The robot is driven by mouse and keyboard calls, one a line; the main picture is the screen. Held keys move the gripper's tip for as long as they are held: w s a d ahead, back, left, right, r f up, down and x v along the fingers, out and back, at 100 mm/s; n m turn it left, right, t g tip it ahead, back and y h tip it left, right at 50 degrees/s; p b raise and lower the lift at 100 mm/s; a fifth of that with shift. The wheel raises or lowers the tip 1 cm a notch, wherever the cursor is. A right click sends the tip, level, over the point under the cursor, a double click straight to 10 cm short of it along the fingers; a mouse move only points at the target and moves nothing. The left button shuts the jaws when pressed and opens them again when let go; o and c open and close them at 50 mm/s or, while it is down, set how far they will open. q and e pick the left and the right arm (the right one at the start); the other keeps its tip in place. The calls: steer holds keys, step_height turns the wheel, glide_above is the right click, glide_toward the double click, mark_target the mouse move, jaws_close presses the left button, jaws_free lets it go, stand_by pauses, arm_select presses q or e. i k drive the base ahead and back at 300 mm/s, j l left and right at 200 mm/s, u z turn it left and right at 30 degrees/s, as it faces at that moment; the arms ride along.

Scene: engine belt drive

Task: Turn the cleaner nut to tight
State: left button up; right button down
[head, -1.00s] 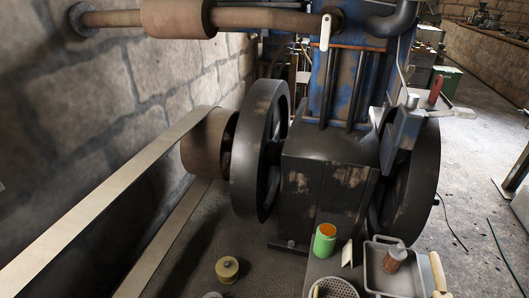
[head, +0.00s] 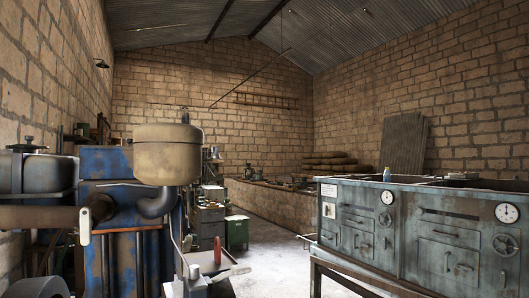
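A tan, rust-stained canister (head: 160,155), which looks like the air cleaner, stands on top of the blue engine (head: 118,215) at left centre in the head view. A dark elbow pipe (head: 158,203) joins it from below. A small upright stub (head: 185,116) shows at the top of the canister; it may be the cleaner nut, but it is too small to tell its shape or whether it is tight. Neither of my grippers is in view.
A dark tank with a cap (head: 27,146) stands left of the engine. A tray (head: 212,262) with a red-handled tool (head: 217,250) is beside it. A grey-green stove-like cabinet (head: 430,230) fills the right. Floor between them is open.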

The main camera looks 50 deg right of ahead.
mark_target(215, 154)
steer(key=z, duration=1.25)
